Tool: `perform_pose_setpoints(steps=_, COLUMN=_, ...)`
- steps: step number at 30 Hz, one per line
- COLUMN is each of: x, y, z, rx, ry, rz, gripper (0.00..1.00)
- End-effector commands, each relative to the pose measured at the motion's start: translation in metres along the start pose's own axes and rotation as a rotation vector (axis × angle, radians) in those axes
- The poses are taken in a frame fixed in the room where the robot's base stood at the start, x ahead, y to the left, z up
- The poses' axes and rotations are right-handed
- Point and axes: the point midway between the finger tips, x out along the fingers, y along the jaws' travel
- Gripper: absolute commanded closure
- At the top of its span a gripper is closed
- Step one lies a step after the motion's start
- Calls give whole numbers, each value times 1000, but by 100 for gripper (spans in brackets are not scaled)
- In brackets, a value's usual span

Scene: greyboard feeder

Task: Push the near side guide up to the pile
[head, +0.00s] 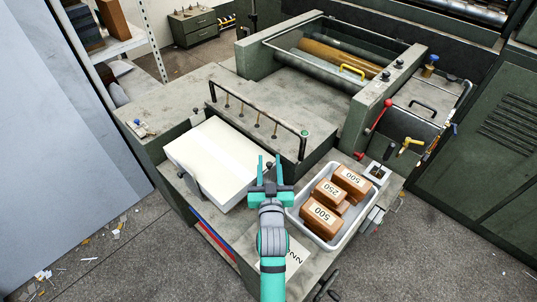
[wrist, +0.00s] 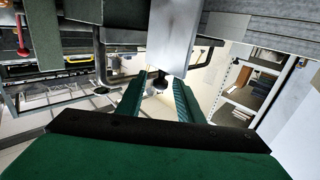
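The pile (head: 215,155) of pale board lies on the feeder bed in the head view; its layered edge (wrist: 270,25) shows in the wrist view, which appears upside down. A pale upright plate (wrist: 172,35) with a black knob (wrist: 160,86) stands beside the pile there; it looks like the near side guide. In the head view my arm and gripper hide it. Whether it touches the pile I cannot tell. My gripper (head: 269,158) is at the pile's near right side. Its teal fingers (wrist: 160,85) are open, one on each side of the knob, with visible gaps.
A white tray (head: 295,222) with brown weights (head: 319,217) stands just right of my gripper. A dark upright plate (head: 190,186) stands at the pile's lower left edge. A black rail (head: 258,108) spans beyond the pile. A small pale plate (head: 197,117) stands at the far side.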

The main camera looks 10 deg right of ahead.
Motion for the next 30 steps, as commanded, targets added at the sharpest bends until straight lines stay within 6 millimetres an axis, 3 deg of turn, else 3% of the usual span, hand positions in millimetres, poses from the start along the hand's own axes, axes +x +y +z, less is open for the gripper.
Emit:
perform_pose_setpoints(steps=3, x=18, y=0, z=-1, rx=0, ry=1, rz=0, gripper=67)
perform_pose_setpoints(steps=9, x=35, y=0, z=0, rx=0, ry=1, rz=-1, gripper=67)
perform_pose_setpoints(steps=20, x=39, y=0, z=0, rx=0, ry=0, rz=-1, gripper=67)
perform_pose_setpoints(steps=25, x=39, y=0, z=0, rx=0, ry=0, rz=-1, gripper=100)
perform_pose_setpoints(steps=30, x=40, y=0, z=0, rx=0, ry=0, rz=0, gripper=100)
